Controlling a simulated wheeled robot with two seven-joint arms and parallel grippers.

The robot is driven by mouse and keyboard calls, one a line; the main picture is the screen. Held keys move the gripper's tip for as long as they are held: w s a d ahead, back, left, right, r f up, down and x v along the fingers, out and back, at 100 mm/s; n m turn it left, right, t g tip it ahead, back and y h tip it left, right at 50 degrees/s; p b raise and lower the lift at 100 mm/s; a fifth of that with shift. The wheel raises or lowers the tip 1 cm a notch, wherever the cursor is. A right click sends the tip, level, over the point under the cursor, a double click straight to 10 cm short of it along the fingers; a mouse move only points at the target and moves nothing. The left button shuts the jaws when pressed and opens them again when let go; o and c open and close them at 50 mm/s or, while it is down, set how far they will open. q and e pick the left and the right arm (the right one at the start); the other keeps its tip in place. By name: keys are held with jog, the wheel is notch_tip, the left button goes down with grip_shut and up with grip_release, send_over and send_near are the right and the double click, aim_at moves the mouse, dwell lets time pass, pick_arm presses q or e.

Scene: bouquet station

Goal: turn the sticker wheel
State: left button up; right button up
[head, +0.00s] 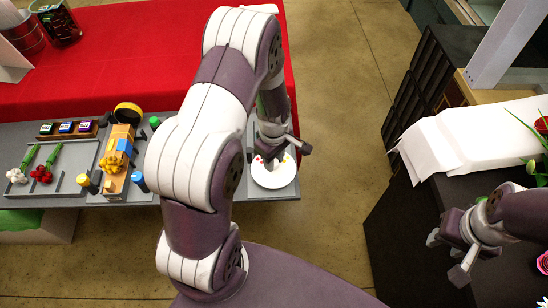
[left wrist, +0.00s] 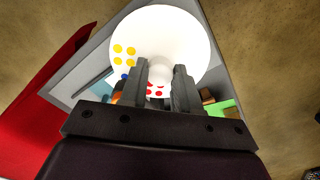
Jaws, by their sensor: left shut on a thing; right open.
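The sticker wheel (head: 274,173) is a white round disc at the right end of the grey bench, partly hidden by my left arm in the head view. In the left wrist view the wheel (left wrist: 185,35) shows yellow, blue and red dots and a pale knob (left wrist: 159,70) at its middle. My left gripper (left wrist: 160,85) is above the wheel, its fingers on either side of the knob and shut on it. It also shows in the head view (head: 272,152). My right gripper (head: 448,254) is open and empty at the right, away from the wheel.
The grey bench (head: 75,202) holds a tray with red and white flowers, small blocks and a wooden stand (head: 117,160). A red cloth (head: 130,60) lies behind. White paper (head: 465,140) covers a dark counter at right. Open floor (head: 335,110) lies between.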

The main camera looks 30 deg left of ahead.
pick_arm(q)
jog(key=o, duration=1.1)
jog(key=shift+a, duration=0.1)
jog(key=shift+c, duration=0.2)
notch_tip(320, 180, up, 13)
jog(key=b, duration=0.1)
jog(key=shift+f, duration=0.15)
